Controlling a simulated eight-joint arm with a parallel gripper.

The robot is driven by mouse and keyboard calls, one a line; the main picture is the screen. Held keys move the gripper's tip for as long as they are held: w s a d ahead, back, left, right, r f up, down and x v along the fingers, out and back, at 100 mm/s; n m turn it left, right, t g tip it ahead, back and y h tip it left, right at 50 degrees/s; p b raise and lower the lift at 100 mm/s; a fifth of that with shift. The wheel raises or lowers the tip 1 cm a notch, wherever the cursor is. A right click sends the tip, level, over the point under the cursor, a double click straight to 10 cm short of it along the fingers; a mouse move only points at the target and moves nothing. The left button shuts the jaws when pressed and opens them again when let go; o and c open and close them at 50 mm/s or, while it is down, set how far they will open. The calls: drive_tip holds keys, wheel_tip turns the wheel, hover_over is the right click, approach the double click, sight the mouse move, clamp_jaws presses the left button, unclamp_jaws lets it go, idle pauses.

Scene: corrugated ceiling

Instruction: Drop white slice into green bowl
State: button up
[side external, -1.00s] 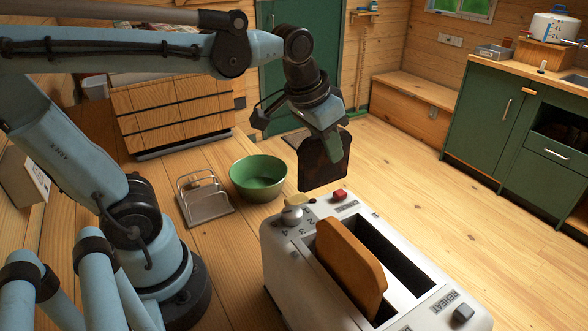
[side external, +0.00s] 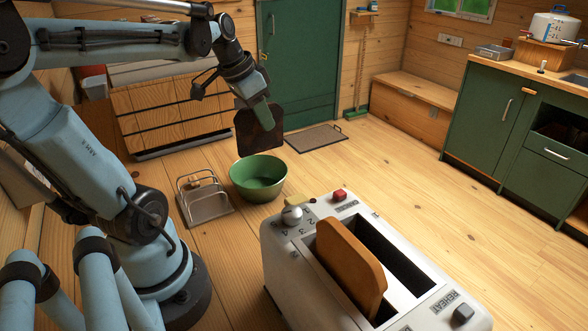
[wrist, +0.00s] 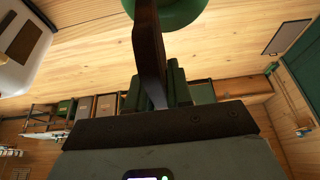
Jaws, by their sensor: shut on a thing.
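My gripper (side external: 256,106) is shut on a dark brown slice (side external: 262,132), which hangs upright below the fingers. The slice also shows edge-on in the wrist view (wrist: 148,45). No white slice shows. The green bowl (side external: 258,181) stands on the wooden table, and its inside looks empty in the side view. The held slice appears above the bowl's far side, apart from it; the exact offset in depth is hard to tell. Part of the bowl (wrist: 178,10) shows at the top of the wrist view, beyond the slice.
A white toaster (side external: 283,262) stands in front of the bowl, with a lighter brown slice (side external: 350,270) in one slot and the other slot empty. A metal rack (side external: 205,203) stands just left of the bowl. The air around the held slice looks clear.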

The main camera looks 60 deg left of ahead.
sight(244, 108)
drive_tip(key=shift+s+a+f, duration=0.15)
drive_tip(key=shift+a+f, duration=0.1)
drive_tip(key=shift+f, duration=2.8)
drive_tip(key=o, duration=0.9)
drive_tip(key=shift+r, duration=0.1)
drive_tip(key=shift+v, duration=6)
